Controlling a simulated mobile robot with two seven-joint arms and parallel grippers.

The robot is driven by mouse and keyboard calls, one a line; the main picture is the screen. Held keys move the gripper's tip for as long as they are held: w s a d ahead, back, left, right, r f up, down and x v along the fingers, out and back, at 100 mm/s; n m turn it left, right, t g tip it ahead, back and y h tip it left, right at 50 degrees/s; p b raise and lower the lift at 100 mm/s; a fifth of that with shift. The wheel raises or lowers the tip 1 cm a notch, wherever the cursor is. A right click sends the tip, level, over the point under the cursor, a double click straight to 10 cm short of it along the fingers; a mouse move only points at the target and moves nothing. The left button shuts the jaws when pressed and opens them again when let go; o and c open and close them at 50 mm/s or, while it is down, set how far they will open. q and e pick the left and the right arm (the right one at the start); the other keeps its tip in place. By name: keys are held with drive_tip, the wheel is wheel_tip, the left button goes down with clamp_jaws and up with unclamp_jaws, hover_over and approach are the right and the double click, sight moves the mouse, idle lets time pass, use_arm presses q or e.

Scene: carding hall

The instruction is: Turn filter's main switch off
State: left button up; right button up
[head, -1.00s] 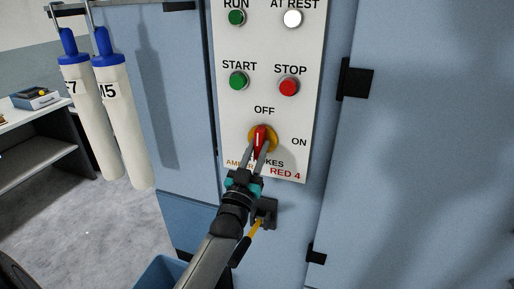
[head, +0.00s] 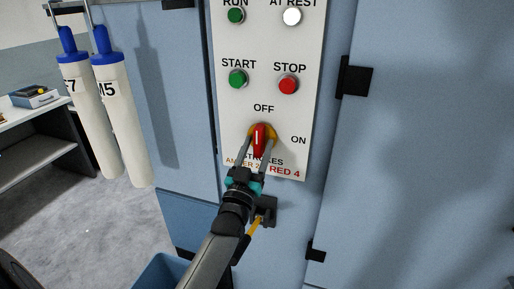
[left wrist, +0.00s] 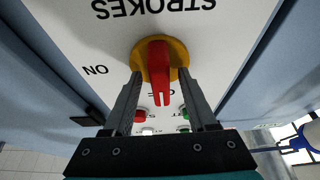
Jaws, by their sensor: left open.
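The main switch (head: 261,130) has a red handle on a yellow disc, low on the white panel. Its handle stands upright, in line with the OFF label above; ON is to the right. In the left wrist view, which is upside down, the red handle (left wrist: 160,70) lies between the two fingers. My left gripper (head: 259,146) is open, with one finger on each side of the handle. Gaps show on both sides in the left wrist view (left wrist: 160,84). The OFF label is partly hidden there. My right gripper is not in view.
Above the switch are a green START button (head: 237,78), a red STOP button (head: 288,84), and RUN and AT REST lamps. A black fitting (head: 267,209) sits below the panel. Two white tubes with blue caps (head: 120,115) hang at left. A blue bin (head: 160,272) stands below.

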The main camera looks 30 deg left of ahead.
use_arm(q)
drive_tip(key=b+v, duration=0.2)
drive_tip(key=v, duration=1.3)
idle(0.3)
